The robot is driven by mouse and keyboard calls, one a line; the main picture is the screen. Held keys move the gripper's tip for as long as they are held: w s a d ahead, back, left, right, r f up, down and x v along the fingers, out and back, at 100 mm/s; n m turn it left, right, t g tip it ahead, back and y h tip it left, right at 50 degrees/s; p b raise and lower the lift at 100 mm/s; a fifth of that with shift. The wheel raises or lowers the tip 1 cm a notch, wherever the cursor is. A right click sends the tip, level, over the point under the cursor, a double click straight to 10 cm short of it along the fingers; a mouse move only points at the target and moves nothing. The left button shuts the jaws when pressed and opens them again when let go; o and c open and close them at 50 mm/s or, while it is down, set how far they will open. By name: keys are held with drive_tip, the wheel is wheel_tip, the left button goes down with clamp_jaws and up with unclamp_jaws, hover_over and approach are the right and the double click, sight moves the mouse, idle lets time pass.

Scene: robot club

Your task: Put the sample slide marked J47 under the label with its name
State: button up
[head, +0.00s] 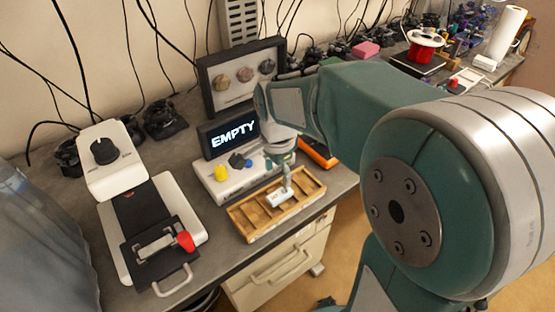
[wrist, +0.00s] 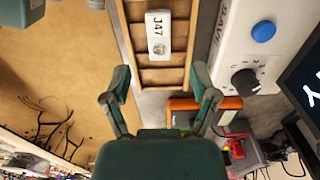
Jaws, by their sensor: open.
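The white slide marked J47 (wrist: 158,34) lies in a compartment of the wooden tray (wrist: 185,60), with a grey round sample on its face. In the head view the slide (head: 279,198) sits near the middle of the divided tray (head: 249,235). My gripper (wrist: 161,82) is open and empty, its two fingers apart, with the slide ahead of them in the wrist view. In the head view my gripper (head: 287,180) points down just above the slide. A dark framed board (head: 206,88) with three round samples stands at the back; I cannot read any labels on it.
A screen reading EMPTY (head: 234,133) stands behind a white box with a yellow button (head: 221,173), a blue button and a dark knob. An orange item (head: 318,152) lies behind the tray. A white press-like device (head: 113,238) with a red knob stands at left.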

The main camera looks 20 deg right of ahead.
wheel_tip(320, 180, up, 5)
drive_tip(key=s+r+n+t, duration=0.3)
drive_tip(key=s+n+t, duration=0.2)
drive_tip(key=s+n, duration=0.9)
drive_tip(key=shift+t, duration=0.3)
